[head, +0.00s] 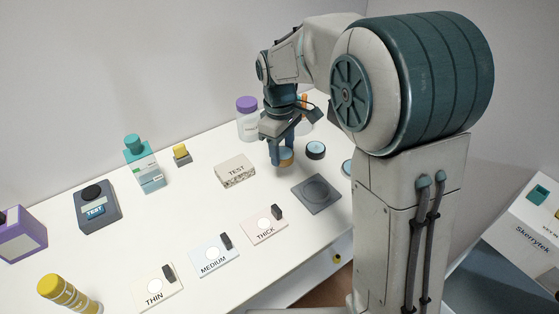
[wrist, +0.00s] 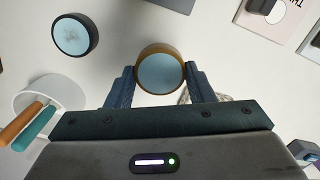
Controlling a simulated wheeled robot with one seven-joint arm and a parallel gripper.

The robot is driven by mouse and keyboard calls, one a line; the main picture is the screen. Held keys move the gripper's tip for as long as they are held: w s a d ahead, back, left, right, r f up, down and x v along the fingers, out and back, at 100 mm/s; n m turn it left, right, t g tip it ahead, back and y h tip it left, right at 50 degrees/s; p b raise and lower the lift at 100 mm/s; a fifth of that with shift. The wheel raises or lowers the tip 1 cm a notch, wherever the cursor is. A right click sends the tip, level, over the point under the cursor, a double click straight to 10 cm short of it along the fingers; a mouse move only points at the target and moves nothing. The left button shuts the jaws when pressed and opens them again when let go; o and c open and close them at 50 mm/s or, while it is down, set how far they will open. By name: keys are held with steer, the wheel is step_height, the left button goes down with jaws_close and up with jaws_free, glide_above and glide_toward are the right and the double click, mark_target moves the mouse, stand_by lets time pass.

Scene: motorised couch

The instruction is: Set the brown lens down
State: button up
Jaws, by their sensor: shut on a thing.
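The brown lens (wrist: 160,70) is a round disc with a brown rim and a pale blue face. My gripper (wrist: 160,76) is shut on it, one finger on each side of the rim in the wrist view. In the head view my gripper (head: 282,158) points down, and the brown lens (head: 286,157) is between its fingertips near the table (head: 215,205). I cannot tell whether the lens touches the table. A dark-rimmed lens (head: 315,150) lies just right of it and also shows at upper left in the wrist view (wrist: 74,35).
A grey plate with a round recess (head: 316,193) lies in front of the gripper. Cards marked THIN (head: 157,289), MEDIUM (head: 214,255) and THICK (head: 263,227) lie nearer. A purple-lidded jar (head: 247,120) stands behind. Another lens (head: 347,168) is partly hidden by my arm.

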mark_target(279, 172)
steer(key=shift+w+a+f, duration=0.1)
steer(key=shift+a+f, duration=0.3)
steer(key=shift+a, duration=0.05)
steer(key=shift+f+b, duration=0.3)
steer(key=shift+f, duration=1.5)
steer(key=shift+f, duration=0.1)
steer(key=shift+f, duration=0.15)
steer(key=o, duration=1.1)
steer(key=r, duration=0.4)
steer(key=r+p, duration=0.1)
steer(key=r, duration=0.7)
steer(key=shift+w+a+r+p, duration=0.1)
steer(key=shift+w+a+p, duration=0.1)
steer(key=shift+w+p, duration=0.15)
steer(key=shift+r, duration=0.15)
